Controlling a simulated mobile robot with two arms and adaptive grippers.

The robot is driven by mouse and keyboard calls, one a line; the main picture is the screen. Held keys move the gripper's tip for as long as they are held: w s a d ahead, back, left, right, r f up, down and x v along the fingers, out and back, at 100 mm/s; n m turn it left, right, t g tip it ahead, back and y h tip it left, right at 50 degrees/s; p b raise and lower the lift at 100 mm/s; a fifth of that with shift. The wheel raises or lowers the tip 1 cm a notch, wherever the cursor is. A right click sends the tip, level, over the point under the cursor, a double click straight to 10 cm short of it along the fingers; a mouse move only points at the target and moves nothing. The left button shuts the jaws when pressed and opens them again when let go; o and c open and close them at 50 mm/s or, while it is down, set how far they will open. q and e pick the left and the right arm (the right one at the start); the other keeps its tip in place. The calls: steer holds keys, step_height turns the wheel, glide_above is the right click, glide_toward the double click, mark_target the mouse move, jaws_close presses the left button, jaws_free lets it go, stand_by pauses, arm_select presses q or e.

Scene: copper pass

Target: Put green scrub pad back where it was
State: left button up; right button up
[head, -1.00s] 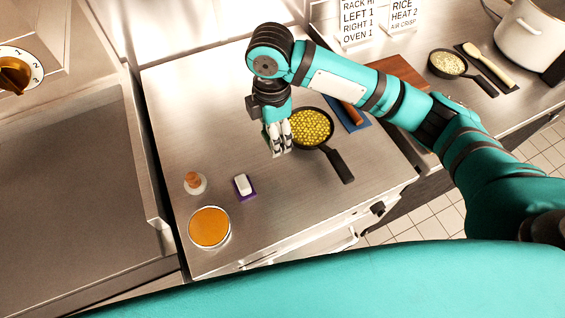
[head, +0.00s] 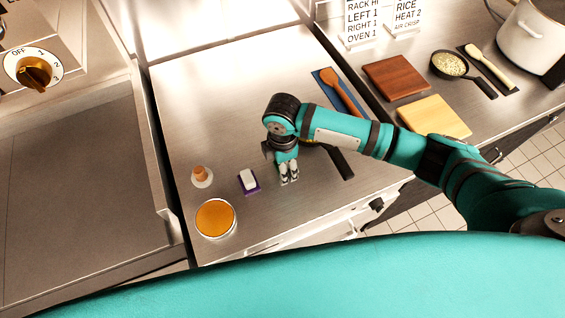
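My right gripper (head: 289,180) points down over the steel counter, just right of a small white block on a purple mat (head: 256,189). Its fingers look close together. I cannot tell whether they are open or shut, or whether anything is between them. I cannot make out the green scrub pad; the gripper and arm may be hiding it. My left gripper is not in view.
A pan is mostly hidden behind my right arm; its black handle (head: 342,163) shows. A salt-shaker-like bottle (head: 202,177) and an orange-filled round container (head: 216,218) stand at left. Cutting boards (head: 395,77) lie back right. The counter's back left is clear.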

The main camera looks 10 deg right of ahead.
steer(key=shift+f, duration=0.15)
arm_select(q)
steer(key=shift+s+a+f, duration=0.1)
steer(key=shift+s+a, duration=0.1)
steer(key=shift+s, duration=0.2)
arm_select(e)
steer(key=o, duration=1.1)
step_height(320, 180, up, 11)
steer(key=b, duration=0.2)
steer(key=shift+r+b, duration=0.2)
steer(key=shift+b, duration=0.15)
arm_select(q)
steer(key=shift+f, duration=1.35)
arm_select(e)
steer(key=shift+r, duration=0.5)
